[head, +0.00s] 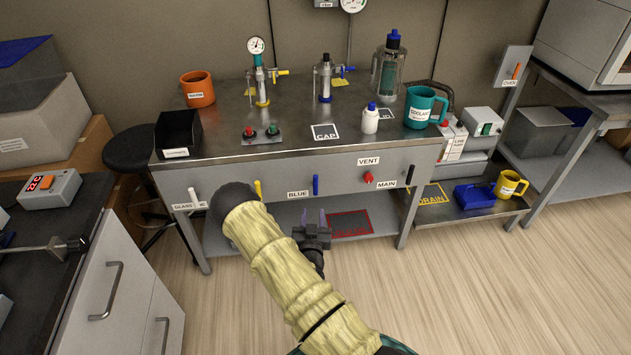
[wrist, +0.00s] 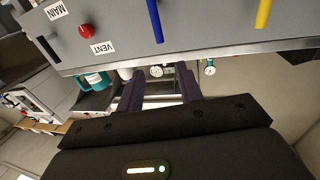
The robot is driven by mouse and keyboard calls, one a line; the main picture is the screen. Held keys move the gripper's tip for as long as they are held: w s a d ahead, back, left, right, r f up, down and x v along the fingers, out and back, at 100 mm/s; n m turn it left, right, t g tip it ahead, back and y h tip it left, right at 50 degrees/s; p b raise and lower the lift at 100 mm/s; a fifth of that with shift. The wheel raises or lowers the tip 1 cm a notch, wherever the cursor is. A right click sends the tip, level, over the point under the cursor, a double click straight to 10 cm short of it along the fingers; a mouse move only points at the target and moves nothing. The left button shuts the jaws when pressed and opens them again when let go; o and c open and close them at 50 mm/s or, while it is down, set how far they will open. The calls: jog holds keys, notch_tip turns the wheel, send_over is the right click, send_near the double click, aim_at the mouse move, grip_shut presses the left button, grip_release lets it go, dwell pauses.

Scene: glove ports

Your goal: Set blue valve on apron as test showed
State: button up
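The apron (head: 230,186) is the grey front panel of the bench. Its blue valve handle (head: 316,185) stands upright beside the BLUE label (head: 298,194), and shows at the top of the wrist view (wrist: 155,20). A yellow handle (head: 258,189) sits left of it, also upright and partly behind my arm. My gripper (head: 313,217) is in front of and below the blue handle, apart from it. In the wrist view its two dark fingers (wrist: 160,85) are spread with nothing between them.
The apron also has a red VENT knob (head: 368,178), a black MAIN handle (head: 408,175) and a white GLASS handle (head: 193,195). A gauge (head: 256,45) stands on the bench top. A low shelf (head: 275,218) lies under the bench. A drawer cabinet (head: 115,290) is at left.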

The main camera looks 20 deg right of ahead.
aim_at(315, 180)
jog(key=b+x, duration=0.1)
jog(key=x, duration=1.6)
jog(key=shift+w+d, duration=0.15)
jog(key=shift+w, duration=0.05)
grip_shut()
